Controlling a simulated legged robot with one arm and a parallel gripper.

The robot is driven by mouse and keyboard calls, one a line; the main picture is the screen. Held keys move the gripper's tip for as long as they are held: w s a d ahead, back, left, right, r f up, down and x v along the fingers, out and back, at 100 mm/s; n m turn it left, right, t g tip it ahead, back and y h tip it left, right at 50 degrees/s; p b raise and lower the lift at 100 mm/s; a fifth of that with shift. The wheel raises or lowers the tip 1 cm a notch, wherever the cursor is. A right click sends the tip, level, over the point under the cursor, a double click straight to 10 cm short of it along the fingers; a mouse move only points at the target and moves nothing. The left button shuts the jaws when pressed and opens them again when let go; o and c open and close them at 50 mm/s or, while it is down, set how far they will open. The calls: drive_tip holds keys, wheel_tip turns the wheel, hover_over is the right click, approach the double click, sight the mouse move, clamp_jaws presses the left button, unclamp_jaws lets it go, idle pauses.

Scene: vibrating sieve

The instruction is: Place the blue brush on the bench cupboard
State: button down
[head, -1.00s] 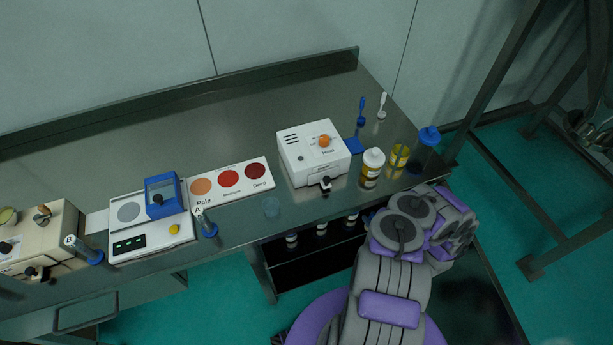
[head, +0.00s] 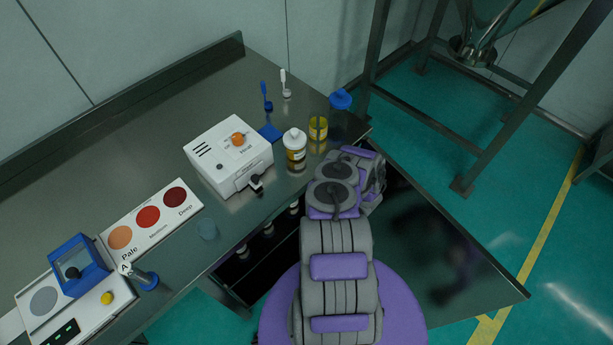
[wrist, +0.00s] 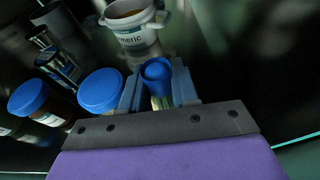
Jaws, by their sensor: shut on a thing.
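In the head view a slim blue brush-like thing (head: 266,95) stands upright near the bench's back right, beside a white one. The bench has a dark open space (head: 250,265) below its top with small bottles inside, perhaps the cupboard. My gripper (wrist: 157,88) shows in the wrist view; in the head view my arm hides it. Its fingers are shut on a blue-topped thing (wrist: 157,70) with a pale lower part. I cannot tell whether this is a brush or a small container.
A white tub (wrist: 135,30) with a label and blue-lidded jars (wrist: 100,90) stand close to my gripper. On the bench are a white box device (head: 228,155), a white-capped bottle (head: 295,148) and a yellow jar (head: 318,128). A metal frame (head: 420,110) stands at right.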

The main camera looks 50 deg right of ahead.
drive_tip(key=w+d, duration=0.2)
drive_tip(key=w+d+f+b, duration=0.1)
drive_tip(key=w+d, duration=0.1)
drive_tip(key=shift+w, duration=0.25)
wheel_tip(320, 180, down, 3)
drive_tip(key=shift+a+f+b, duration=0.1)
drive_tip(key=shift+b, duration=0.8)
drive_tip(key=c, duration=0.8)
unclamp_jaws()
drive_tip(key=shift+c, duration=0.2)
drive_tip(key=p+v, duration=0.3)
drive_tip(key=v, duration=0.9)
